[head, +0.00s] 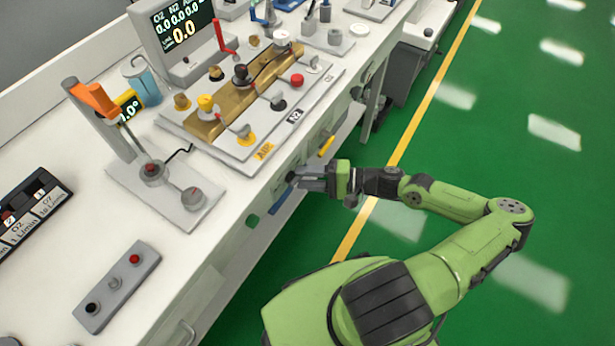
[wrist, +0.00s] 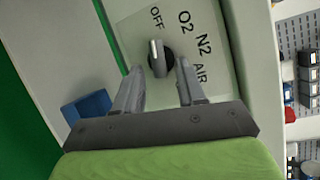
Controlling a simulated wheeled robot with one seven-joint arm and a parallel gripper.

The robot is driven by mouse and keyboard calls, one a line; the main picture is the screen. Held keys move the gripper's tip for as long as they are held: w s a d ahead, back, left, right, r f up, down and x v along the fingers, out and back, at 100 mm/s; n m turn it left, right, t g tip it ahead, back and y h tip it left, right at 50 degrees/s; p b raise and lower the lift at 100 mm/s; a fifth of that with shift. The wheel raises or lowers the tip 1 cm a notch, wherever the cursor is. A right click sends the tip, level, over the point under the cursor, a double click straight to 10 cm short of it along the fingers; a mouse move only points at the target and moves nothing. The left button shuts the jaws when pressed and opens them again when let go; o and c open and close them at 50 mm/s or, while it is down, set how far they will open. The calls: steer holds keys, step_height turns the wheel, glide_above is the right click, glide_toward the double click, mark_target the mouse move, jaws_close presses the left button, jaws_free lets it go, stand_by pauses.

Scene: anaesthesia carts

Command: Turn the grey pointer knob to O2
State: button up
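The grey pointer knob (wrist: 161,59) sits on a pale panel (wrist: 130,33) marked OFF, O2, N2 and AIR in the wrist view. Its light pointer stripe faces up in the picture, towards OFF. My gripper (wrist: 162,70) is open, with one finger on each side of the knob near the tips. I cannot tell whether either finger touches it. In the head view my gripper (head: 304,181) is at the front face of the bench, and the knob cannot be made out clearly there.
A blue block (wrist: 88,108) juts out beside the panel, left of my fingers. A yellow handle (head: 326,147) is on the bench front beyond my gripper. The bench top holds a gas valve board (head: 215,118) and a grey button box (head: 115,287). The green floor at right is clear.

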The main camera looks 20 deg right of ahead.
jaws_close()
steer(key=shift+m, duration=0.3)
steer(key=shift+s+a+f+m+t+y+p, duration=0.15)
steer(key=shift+m+t+y+p, duration=0.25)
steer(key=shift+m, duration=0.75)
steer(key=shift+w+f+m+t+y+p, duration=0.1)
steer(key=shift+f+m+t+y+p, duration=0.25)
steer(key=shift+m, duration=0.75)
steer(key=shift+s+a+f+m+t+y+p, duration=0.15)
steer(key=shift+m+t+y+p, duration=0.3)
steer(key=shift+m, duration=0.7)
steer(key=shift+d, duration=0.1)
steer(key=shift+o, duration=0.5)
jaws_free()
steer(key=shift+w, duration=0.1)
